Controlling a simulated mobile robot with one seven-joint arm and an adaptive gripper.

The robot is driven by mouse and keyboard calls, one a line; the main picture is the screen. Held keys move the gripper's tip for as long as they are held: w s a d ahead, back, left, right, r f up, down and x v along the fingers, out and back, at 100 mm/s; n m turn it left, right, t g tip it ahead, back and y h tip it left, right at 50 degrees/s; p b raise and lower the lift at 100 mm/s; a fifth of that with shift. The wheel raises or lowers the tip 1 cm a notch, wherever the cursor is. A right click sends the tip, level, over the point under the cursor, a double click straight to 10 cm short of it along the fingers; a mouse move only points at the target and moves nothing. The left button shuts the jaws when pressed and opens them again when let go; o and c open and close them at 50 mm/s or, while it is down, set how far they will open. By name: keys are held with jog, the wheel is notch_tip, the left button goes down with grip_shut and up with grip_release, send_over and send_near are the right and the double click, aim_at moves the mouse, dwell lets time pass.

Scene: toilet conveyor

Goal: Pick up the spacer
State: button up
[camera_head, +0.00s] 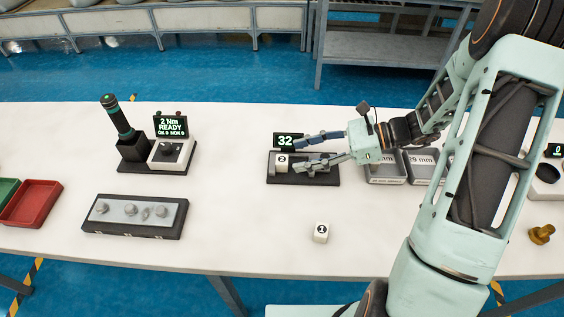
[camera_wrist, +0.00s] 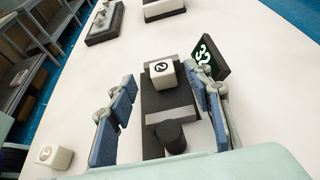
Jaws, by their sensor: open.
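A white block marked 2 (camera_head: 283,160), which may be the spacer, sits on a dark gauge-like fixture (camera_head: 325,175) with a display reading 32 (camera_head: 286,141). My gripper (camera_head: 298,157) is open above the fixture, with its blue-padded fingers pointing toward the block. In the wrist view the marked block (camera_wrist: 162,72) lies between the two fingertips, with visible gaps on both sides. A second white numbered block (camera_head: 321,233) lies alone near the front of the table; it shows as 1 in the wrist view (camera_wrist: 47,156).
A torque station reading 2 Nm READY (camera_head: 171,127) and a dark tray of several metal parts (camera_head: 133,216) stand to the left. A red bin (camera_head: 32,204) is at the far left. Grey bins (camera_head: 386,168) and a brass part (camera_head: 541,234) are on the right. The front middle is mostly clear.

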aim_at(282, 159)
jog(key=x, duration=0.4)
jog(key=shift+w+a+f, duration=0.1)
jog(key=shift+a+f, duration=0.15)
jog(key=shift+a, duration=0.05)
jog(key=shift+c, duration=0.5)
jog(key=c, duration=1)
